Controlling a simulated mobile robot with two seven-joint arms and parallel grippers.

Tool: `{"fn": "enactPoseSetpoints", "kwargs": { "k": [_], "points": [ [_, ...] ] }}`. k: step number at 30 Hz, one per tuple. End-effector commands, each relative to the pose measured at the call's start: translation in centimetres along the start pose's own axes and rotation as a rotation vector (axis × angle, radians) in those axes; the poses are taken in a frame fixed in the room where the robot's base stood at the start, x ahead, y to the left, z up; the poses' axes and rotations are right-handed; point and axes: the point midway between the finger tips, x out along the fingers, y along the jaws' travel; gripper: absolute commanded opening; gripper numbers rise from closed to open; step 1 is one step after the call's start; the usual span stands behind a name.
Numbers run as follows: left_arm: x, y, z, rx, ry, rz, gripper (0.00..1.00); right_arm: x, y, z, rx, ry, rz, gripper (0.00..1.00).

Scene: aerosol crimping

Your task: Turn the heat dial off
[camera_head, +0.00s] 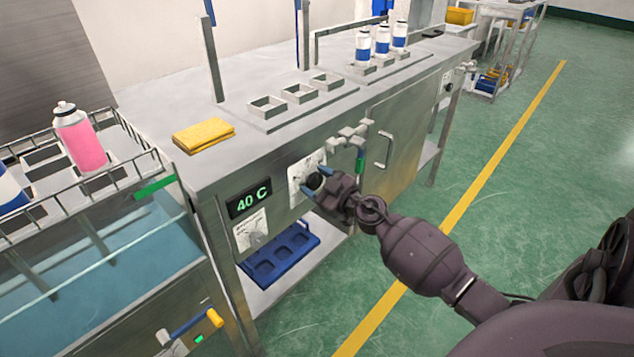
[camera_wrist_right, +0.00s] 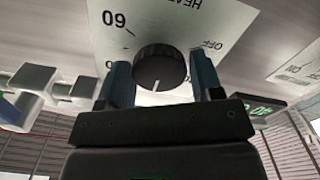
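The heat dial (camera_wrist_right: 160,66) is a round black knob with a white pointer line, on a white plate (camera_wrist_right: 185,28) marked HEAT, OFF and 60. In the right wrist view its pointer faces down toward my gripper, while OFF is at the upper right. My right gripper (camera_wrist_right: 162,72) has its two blue fingers on either side of the dial, seemingly touching it. In the head view the dial (camera_head: 314,181) is partly hidden by my right gripper (camera_head: 316,183) at the bench's front panel. A display (camera_head: 249,200) reads 40 C. My left gripper is not in view.
A valve with a green part (camera_head: 360,158) and a door handle (camera_head: 384,150) stick out right of the dial. A blue tray (camera_head: 283,259) lies on the lower shelf. The green floor (camera_head: 480,190) in front is clear.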

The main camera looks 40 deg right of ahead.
Motion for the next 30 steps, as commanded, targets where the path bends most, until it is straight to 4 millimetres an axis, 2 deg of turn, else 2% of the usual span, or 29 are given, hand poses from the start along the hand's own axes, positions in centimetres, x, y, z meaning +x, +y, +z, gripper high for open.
{"fn": "enactPoseSetpoints", "kwargs": {
  "k": [1,6,17,30],
  "points": [
    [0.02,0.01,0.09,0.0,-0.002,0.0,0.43,-0.02,-0.01,0.01,0.0,0.0,0.0,0.52],
    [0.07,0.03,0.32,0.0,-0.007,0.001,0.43,-0.03,-0.01,0.01,0.0,0.0,0.0,0.26],
    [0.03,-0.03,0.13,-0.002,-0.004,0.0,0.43,-0.03,0.0,-0.05,-0.054,0.0,0.001,0.26],
    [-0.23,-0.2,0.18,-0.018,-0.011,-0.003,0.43,-0.03,-0.09,-0.06,-0.374,0.001,0.0,0.26]
  ]
}}
